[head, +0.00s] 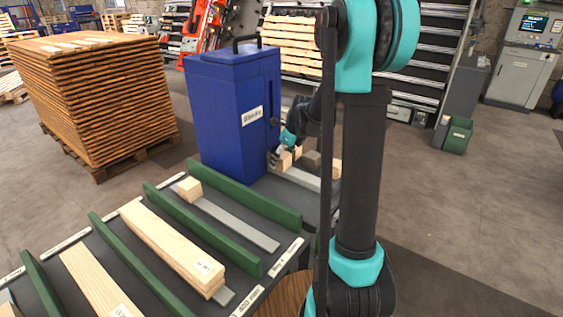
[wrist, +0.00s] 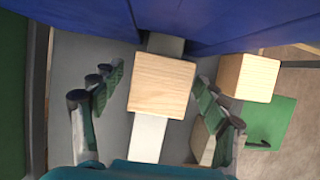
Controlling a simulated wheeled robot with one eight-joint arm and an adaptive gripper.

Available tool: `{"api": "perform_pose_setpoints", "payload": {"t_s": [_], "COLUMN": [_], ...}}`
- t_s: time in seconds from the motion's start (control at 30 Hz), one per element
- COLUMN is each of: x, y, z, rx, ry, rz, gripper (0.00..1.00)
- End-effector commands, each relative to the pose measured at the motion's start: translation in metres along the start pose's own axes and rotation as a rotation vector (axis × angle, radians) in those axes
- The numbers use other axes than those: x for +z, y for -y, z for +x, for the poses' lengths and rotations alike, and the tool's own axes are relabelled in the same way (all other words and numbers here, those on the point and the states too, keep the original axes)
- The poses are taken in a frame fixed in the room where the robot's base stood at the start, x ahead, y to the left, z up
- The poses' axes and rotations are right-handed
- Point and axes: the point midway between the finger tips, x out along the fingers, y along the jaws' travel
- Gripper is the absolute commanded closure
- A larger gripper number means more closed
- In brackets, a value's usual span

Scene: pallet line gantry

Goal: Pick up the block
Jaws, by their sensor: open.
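A pale wooden block (wrist: 161,86) lies between the two fingers of my gripper (wrist: 157,80) in the wrist view, with gaps on both sides. My gripper is open around it, and no finger clearly touches it. A second wooden block (wrist: 249,77) sits to the right, outside the fingers, and part of another block (wrist: 202,142) shows behind the right finger. In the head view my gripper (head: 277,157) is low at the blue bin's right side, by a short row of blocks (head: 298,153). My arm hides part of that row.
A tall blue bin (head: 225,120) with a label stands close beside my gripper. Green dividers (head: 203,218) split the dark table, with long boards (head: 172,240) and a small block (head: 188,187) between them. A tall stack of boards (head: 95,90) stands at the left. Open floor lies right.

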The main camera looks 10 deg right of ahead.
Motion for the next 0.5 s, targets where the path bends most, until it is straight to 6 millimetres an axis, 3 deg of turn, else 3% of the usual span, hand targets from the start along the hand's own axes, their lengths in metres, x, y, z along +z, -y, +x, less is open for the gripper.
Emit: {"api": "perform_pose_setpoints", "payload": {"t_s": [0.17,0.5], "x": [0.0000,0.0000], "y": [0.0001,0.0001], "z": [0.0000,-0.0002], "rx": [0.000,0.000], "ry": [0.000,0.000], "rz": [0.000,0.000], "gripper": [0.26,0.67]}}
